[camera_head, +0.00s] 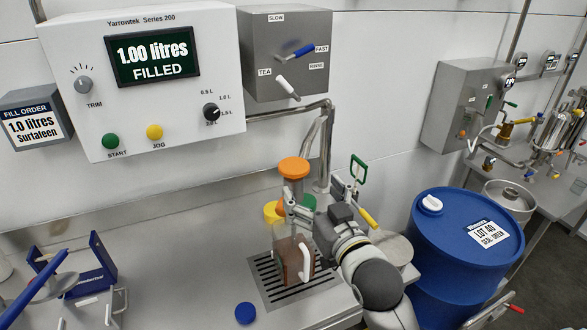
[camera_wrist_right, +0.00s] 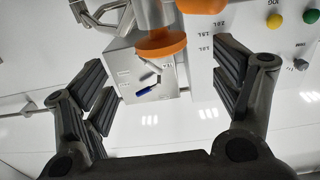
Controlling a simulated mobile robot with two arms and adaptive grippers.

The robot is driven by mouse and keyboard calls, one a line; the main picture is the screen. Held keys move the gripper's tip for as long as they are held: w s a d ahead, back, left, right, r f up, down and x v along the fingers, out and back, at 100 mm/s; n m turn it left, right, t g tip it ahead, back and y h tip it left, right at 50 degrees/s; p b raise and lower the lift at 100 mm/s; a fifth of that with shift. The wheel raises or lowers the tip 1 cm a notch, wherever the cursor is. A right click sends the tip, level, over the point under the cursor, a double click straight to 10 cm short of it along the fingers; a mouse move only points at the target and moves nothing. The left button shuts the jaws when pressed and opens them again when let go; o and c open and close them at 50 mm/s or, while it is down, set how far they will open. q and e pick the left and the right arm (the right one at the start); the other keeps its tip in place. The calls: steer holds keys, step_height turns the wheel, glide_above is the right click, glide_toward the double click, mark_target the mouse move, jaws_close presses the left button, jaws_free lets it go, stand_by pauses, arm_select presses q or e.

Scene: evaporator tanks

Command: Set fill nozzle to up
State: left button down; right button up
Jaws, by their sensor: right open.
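The fill nozzle, a grey metal body with an orange knob (camera_head: 294,168) on top, stands over the drain grate. In the right wrist view an orange disc-shaped part (camera_wrist_right: 161,43) of it shows near the top, between my fingers. My right gripper (camera_head: 297,208) is at the nozzle body, just below the orange knob. In the right wrist view this gripper (camera_wrist_right: 163,62) is open, with a finger on each side and visible gaps to the orange part. A jug of brown liquid (camera_head: 288,262) with a white handle stands below. My left gripper is out of view.
The control panel (camera_head: 140,130) reads 1.00 litres filled. A grey lever box (camera_head: 285,60) is beside it. A blue cap (camera_head: 245,313) lies in front of the drain grate (camera_head: 265,280). A blue drum (camera_head: 465,250) stands right of my arm. A blue frame (camera_head: 100,250) is left.

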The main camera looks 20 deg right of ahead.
mark_target(293, 168)
steer(key=w, duration=0.3)
steer(key=w+p, duration=0.1)
steer(key=w, duration=0.3)
steer(key=w+p, duration=0.1)
steer(key=w, duration=0.2)
steer(key=shift+w+d+f, duration=0.1)
steer(key=shift+w+d, duration=0.1)
steer(key=shift+d, duration=0.05)
